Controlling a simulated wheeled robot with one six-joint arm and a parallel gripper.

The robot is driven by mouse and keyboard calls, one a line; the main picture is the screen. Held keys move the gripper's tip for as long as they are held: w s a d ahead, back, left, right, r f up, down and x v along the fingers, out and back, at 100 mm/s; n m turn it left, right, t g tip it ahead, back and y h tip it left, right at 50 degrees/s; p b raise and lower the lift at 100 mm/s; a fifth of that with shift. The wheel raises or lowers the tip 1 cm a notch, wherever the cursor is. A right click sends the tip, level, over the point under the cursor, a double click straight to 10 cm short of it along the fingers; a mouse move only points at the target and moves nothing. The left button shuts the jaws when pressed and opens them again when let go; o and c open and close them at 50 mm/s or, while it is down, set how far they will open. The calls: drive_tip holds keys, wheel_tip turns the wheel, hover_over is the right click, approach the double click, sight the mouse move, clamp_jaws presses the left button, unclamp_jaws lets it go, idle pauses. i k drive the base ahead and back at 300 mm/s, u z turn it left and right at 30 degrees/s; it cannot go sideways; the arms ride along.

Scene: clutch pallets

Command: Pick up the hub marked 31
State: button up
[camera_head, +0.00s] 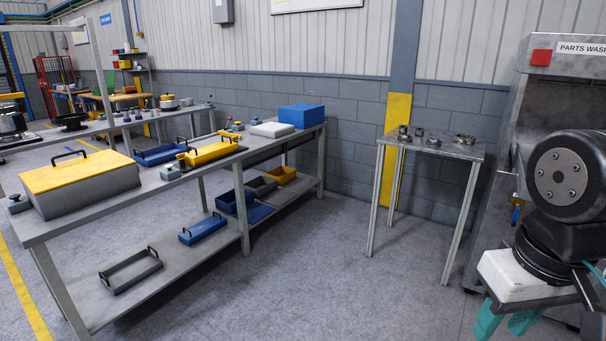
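No marking 31 can be read in the head view. Several small metal round parts sit on the small metal table (450,150) right of centre; they may be hubs. A dark upright part (403,131) is at the left, a small ring-like part (433,142) near the middle, and a wider flat part (464,138) at the right. My gripper (507,322), with a white body and teal fingers, hangs at the lower right, well in front of the small table. Its fingertips are partly cut off, so its opening is unclear. I see nothing held.
A long two-level bench (232,160) on the left holds a yellow-lidded case (80,180), trays and a blue box (301,115). Blue, grey and yellow bins stand on its lower shelf. A parts washer (530,110) stands at the right. The floor between bench and small table is clear.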

sight(431, 141)
drive_tip(key=u, duration=0.5)
drive_tip(key=i, duration=1.9)
drive_tip(key=u, duration=0.3)
drive_tip(key=i, duration=1.7)
drive_tip(key=z, duration=0.55)
drive_tip(key=i, duration=0.85)
drive_tip(key=z, duration=1.65)
drive_tip(key=i, duration=1)
drive_tip(key=z, duration=2.95)
drive_tip(key=i, duration=0.6)
drive_tip(key=z, duration=0.05)
